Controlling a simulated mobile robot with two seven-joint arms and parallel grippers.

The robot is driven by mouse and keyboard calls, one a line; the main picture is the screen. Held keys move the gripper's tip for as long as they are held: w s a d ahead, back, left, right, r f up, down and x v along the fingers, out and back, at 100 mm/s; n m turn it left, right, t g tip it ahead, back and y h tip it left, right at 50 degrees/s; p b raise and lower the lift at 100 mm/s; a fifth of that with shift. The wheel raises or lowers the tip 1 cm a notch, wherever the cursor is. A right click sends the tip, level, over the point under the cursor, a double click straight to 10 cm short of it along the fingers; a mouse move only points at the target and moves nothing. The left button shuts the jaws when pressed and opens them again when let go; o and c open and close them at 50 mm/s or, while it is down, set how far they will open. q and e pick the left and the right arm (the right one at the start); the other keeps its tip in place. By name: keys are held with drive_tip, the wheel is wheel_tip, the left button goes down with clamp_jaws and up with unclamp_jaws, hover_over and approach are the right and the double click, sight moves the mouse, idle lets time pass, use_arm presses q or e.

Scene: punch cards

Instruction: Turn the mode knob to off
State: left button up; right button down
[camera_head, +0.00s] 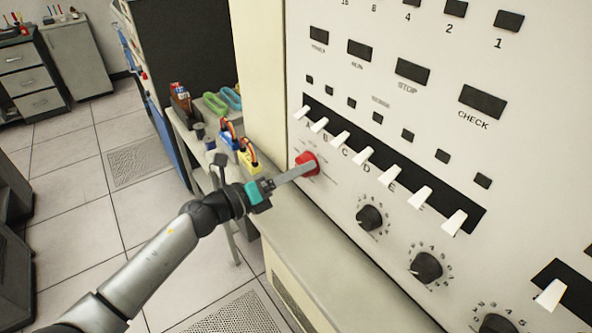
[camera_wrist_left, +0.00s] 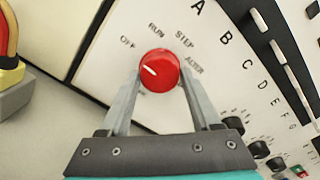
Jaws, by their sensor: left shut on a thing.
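The mode knob (camera_head: 307,162) is a red round knob on the white console panel, left of the row of white switches. It also shows in the left wrist view (camera_wrist_left: 158,70), with OFF, RUN, STEP and ALTER printed around it. Its white mark lies to the left of its middle, on the side of OFF; I cannot tell if it lines up exactly. My left gripper (camera_head: 296,171) is shut on the knob, one finger on each side. The fingertips hide part of the knob's side in the head view. My right gripper is not in view.
White lettered switches (camera_head: 363,155) run down to the right of the knob. Several black knobs (camera_head: 369,217) sit below them. A side table with a yellow-and-black item (camera_head: 250,161) and colored loops (camera_head: 215,103) stands left of the console. The tiled floor at left is open.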

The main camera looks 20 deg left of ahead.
use_arm(q)
drive_tip(key=o, duration=1.4)
drive_tip(key=shift+c, duration=0.2)
drive_tip(key=shift+s+a, duration=0.1)
drive_tip(key=b+v, duration=0.2)
drive_tip(key=v, duration=1.3)
drive_tip(key=shift+b, duration=0.4)
